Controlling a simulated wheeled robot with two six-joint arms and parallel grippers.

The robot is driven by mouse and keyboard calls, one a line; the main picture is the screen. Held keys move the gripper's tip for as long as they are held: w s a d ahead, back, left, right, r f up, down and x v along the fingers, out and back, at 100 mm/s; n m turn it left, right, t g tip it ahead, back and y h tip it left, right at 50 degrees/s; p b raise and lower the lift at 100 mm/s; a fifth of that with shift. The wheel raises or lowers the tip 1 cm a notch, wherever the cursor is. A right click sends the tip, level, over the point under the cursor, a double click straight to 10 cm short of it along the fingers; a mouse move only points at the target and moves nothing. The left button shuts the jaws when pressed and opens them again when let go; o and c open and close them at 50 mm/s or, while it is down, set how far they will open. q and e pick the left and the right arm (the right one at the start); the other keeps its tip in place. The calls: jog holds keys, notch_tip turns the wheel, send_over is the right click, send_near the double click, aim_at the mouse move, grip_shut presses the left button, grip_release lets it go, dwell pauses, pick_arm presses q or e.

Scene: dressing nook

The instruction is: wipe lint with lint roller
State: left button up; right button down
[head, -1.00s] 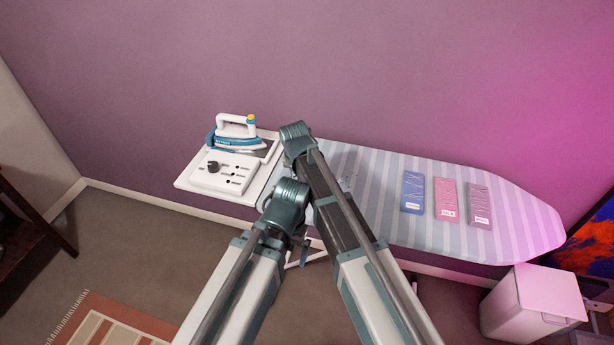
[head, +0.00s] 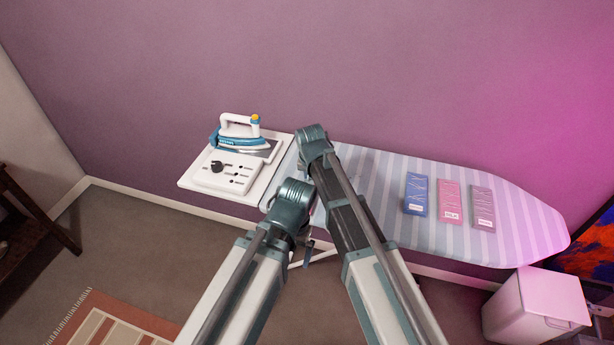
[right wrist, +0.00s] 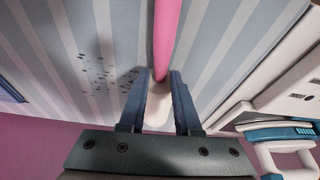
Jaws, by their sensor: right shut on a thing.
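In the right wrist view my right gripper (right wrist: 158,92) is shut on the lint roller (right wrist: 166,45), a pink rod with a white part between and below the fingers. The roller is over the striped ironing board (right wrist: 215,45); I cannot tell whether it touches the cloth. Dark lint specks (right wrist: 105,72) lie on the board to the left of the roller, apart from it. In the head view the board (head: 385,215) is partly covered by my arms, which hide the right gripper, the roller and the lint. Only a small dark piece of what seems my left gripper (head: 308,252) shows.
A blue and white iron (head: 240,133) stands on a white panel (head: 190,180) at the board's left end. Blue, pink and mauve packets (head: 416,194) lie on its right part. A white bin (head: 535,305) stands at the lower right. The wall is behind.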

jog(key=shift+s+d+f, duration=0.1)
jog(key=shift+s+d, duration=0.1)
jog(key=shift+d, duration=0.45)
jog(key=shift+s+d+r, duration=0.1)
jog(key=shift+s+d, duration=0.15)
jog(key=shift+d, duration=0.4)
jog(key=shift+s+d+f, duration=0.1)
jog(key=shift+s+d, duration=0.1)
jog(key=shift+d, duration=0.45)
jog(key=shift+s+d, duration=0.2)
jog(key=shift+d, duration=0.75)
jog(key=shift+s+d, duration=0.2)
jog(key=shift+d, duration=0.75)
jog(key=shift+d, duration=0.1)
jog(key=shift+s+d, duration=0.35)
jog(key=shift+d, duration=0.85)
jog(key=shift+s+d, duration=0.3)
jog(key=shift+d, duration=0.85)
jog(key=shift+s+d, duration=0.35)
jog(key=shift+d, duration=0.85)
jog(key=shift+s+a+f, duration=0.1)
jog(key=shift+s+a, duration=0.1)
jog(key=shift+s, duration=0.45)
jog(key=shift+s+a+f, duration=0.1)
jog(key=shift+s+a, duration=0.1)
jog(key=shift+s, duration=0.45)
jog(key=shift+a, duration=0.15)
